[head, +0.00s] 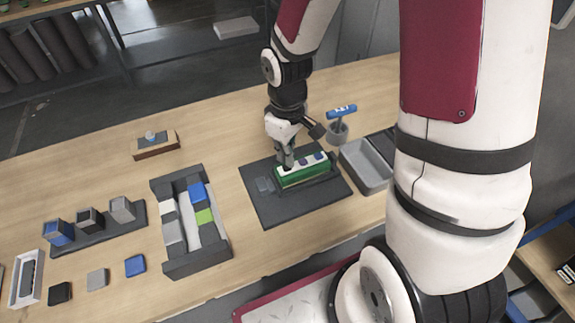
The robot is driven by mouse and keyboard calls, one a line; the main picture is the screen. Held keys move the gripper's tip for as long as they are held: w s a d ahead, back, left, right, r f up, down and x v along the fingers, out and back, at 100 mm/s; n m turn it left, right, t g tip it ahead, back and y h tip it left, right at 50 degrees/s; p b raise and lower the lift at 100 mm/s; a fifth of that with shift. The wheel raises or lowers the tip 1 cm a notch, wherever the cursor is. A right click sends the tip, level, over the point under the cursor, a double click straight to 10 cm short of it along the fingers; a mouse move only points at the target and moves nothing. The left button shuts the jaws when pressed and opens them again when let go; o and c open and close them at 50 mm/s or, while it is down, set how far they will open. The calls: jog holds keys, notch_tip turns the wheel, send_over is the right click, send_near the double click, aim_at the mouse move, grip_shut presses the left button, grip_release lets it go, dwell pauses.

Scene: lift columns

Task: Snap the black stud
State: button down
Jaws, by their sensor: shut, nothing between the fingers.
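A green block with a pale top (302,176) stands on a dark mat (262,203) right of the table's middle. Small dark and blue pieces show on its top; which of them is the black stud I cannot tell at this size. My gripper (286,161) points down at the left end of the block's top, with its fingers shut and empty. I cannot tell whether the fingertips touch the block. The gripper hides part of the block's left end.
A grey tray (366,176) and a cup with a blue-handled tool (341,111) stand right of the mat. A dark rack (165,212) with coloured pieces stands left. Farther left are a cube stand (138,213), loose tiles and a white box (18,290). A wooden block (157,147) lies behind.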

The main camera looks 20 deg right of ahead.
jog(key=shift+f, duration=0.15)
dwell(0.5)
jog(key=shift+f, duration=0.35)
jog(key=shift+f+b, duration=0.4)
jog(key=shift+f, duration=0.35)
dwell(0.8)
dwell(0.6)
notch_tip(320, 180, up, 9)
jog(key=p, duration=0.5)
jog(key=shift+f, duration=0.2)
dwell(2.0)
